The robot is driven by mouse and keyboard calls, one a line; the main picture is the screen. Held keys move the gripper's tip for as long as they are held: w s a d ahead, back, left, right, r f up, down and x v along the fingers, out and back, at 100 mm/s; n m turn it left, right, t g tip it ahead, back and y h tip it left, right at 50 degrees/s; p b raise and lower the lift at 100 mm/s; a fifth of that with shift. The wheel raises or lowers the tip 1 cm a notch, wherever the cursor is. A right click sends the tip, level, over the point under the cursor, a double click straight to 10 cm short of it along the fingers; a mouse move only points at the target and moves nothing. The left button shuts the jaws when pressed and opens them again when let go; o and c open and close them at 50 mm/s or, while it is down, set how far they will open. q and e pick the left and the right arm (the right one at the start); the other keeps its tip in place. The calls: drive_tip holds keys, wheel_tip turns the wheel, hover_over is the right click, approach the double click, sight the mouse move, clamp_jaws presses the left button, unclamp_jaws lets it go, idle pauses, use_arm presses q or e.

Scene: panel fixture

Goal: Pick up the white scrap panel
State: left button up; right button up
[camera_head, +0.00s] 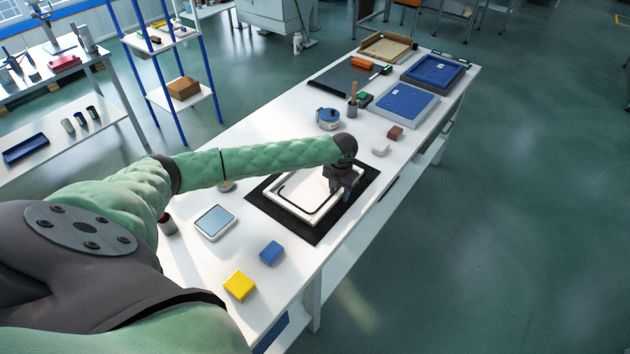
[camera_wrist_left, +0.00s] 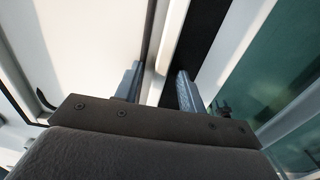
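The white scrap panel (camera_head: 297,200) lies on a black mat (camera_head: 318,237) on the white table. It has a raised rim and a dark line along its inside. My left gripper (camera_head: 340,188) is over the panel's right edge. In the left wrist view, the two fingers of my left gripper (camera_wrist_left: 158,85) are apart, one on each side of the panel's rim (camera_wrist_left: 165,48). I see a gap between the fingers and the rim, so the gripper looks open. The panel also fills the left of that view. My right gripper is not in view.
On the white table (camera_head: 270,115), a blue block (camera_head: 271,252), a yellow block (camera_head: 240,285) and a grey tray (camera_head: 215,222) lie nearer. Beyond the mat are a blue-topped round container (camera_head: 328,118), small blocks and blue panels (camera_head: 405,104). A shelf (camera_head: 175,105) stands at the left.

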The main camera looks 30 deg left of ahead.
use_arm(q)
clamp_jaws()
idle(0.4)
